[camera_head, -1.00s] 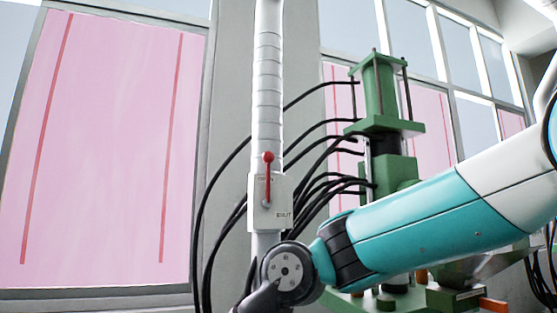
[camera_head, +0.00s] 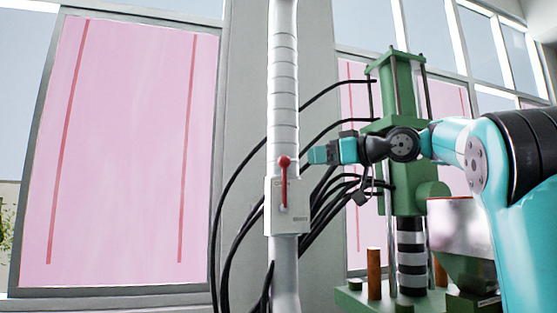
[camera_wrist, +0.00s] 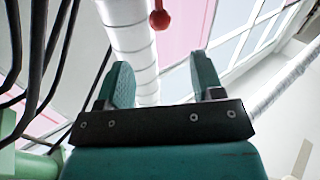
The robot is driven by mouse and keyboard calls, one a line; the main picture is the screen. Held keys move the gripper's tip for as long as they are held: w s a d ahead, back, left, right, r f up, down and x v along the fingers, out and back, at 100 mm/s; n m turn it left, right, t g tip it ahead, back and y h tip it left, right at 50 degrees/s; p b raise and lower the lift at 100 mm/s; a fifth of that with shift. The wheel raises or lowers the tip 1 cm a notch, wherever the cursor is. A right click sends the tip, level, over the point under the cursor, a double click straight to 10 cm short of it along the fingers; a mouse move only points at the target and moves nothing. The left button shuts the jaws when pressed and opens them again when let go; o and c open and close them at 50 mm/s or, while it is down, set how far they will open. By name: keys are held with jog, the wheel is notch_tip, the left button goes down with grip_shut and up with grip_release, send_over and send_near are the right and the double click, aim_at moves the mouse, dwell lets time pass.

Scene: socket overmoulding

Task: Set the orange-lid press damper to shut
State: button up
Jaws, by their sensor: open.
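The damper is a white box (camera_head: 301,222) on a vertical white duct (camera_head: 284,82). Its red lever (camera_head: 284,188) stands upright with a round red knob on top. Small lettering sits behind the lever and at the box's lower right; here it is too small to read surely. My gripper (camera_head: 318,155) is just right of the knob in the head view, apart from it in the picture. In the wrist view my gripper (camera_wrist: 165,78) is open and empty, with the duct behind the fingers; the red knob (camera_wrist: 160,19) shows beyond them at the top.
Black hoses (camera_head: 240,180) curve beside the duct and behind it to a green press (camera_head: 395,100) at right. An orange-brown post (camera_head: 374,273) stands on the press base. Windows with pink panels (camera_head: 125,150) fill the left wall.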

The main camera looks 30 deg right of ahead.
aim_at(279, 163)
jog(key=p+x, duration=0.5)
jog(key=x, duration=0.7)
jog(key=shift+w, duration=0.15)
jog(key=shift+w+a+f, duration=0.1)
jog(key=shift+w+a, duration=0.05)
jog(key=shift+w, duration=0.35)
